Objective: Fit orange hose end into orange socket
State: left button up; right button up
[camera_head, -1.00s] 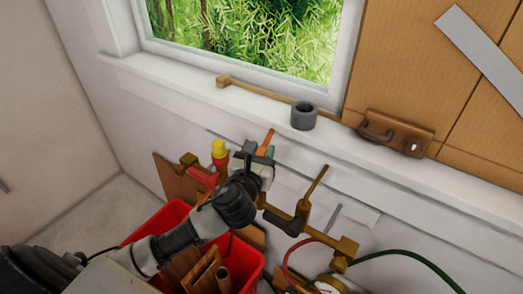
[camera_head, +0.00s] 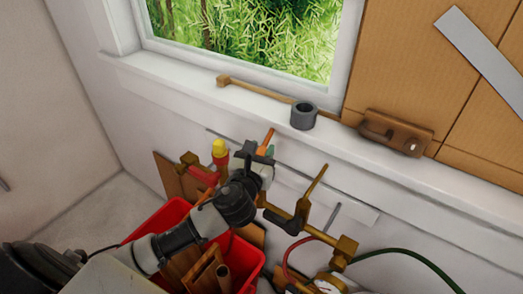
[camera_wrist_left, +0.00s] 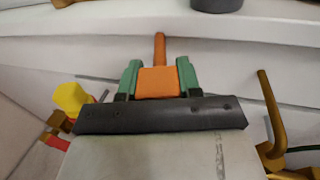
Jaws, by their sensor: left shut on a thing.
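My left gripper (camera_head: 265,152) is in front of the white wall below the window sill. In the left wrist view its green fingertips (camera_wrist_left: 158,78) are shut on both sides of an orange block, the hose end (camera_wrist_left: 158,84). A thin orange rod sticks out from the block, away from the gripper. In the head view the orange piece (camera_head: 267,138) shows just beyond the fingers, pointing up toward the sill. I cannot make out a separate orange socket or the hose behind the held piece. My right gripper is not in view.
Brass pipework with a lever (camera_head: 316,182) stands right of the gripper. A yellow-capped red fitting (camera_head: 219,150) is to its left. A red crate (camera_head: 141,235) holding wooden pieces is below. A grey ring (camera_head: 303,115) sits on the sill. A green hose (camera_head: 405,252) runs right.

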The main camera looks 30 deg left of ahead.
pick_arm(q)
jog(key=shift+f+b, duration=0.3)
jog(key=shift+f, duration=0.1)
jog(key=o, duration=0.7)
jog(key=shift+s+d+p, duration=0.25)
jog(key=shift+s, duration=1.6)
jog(key=shift+s+d+p, duration=0.25)
jog(key=shift+s, duration=1.55)
jog(key=shift+s+d+p, duration=0.25)
jog(key=shift+s, duration=1.6)
jog(key=shift+f, duration=0.1)
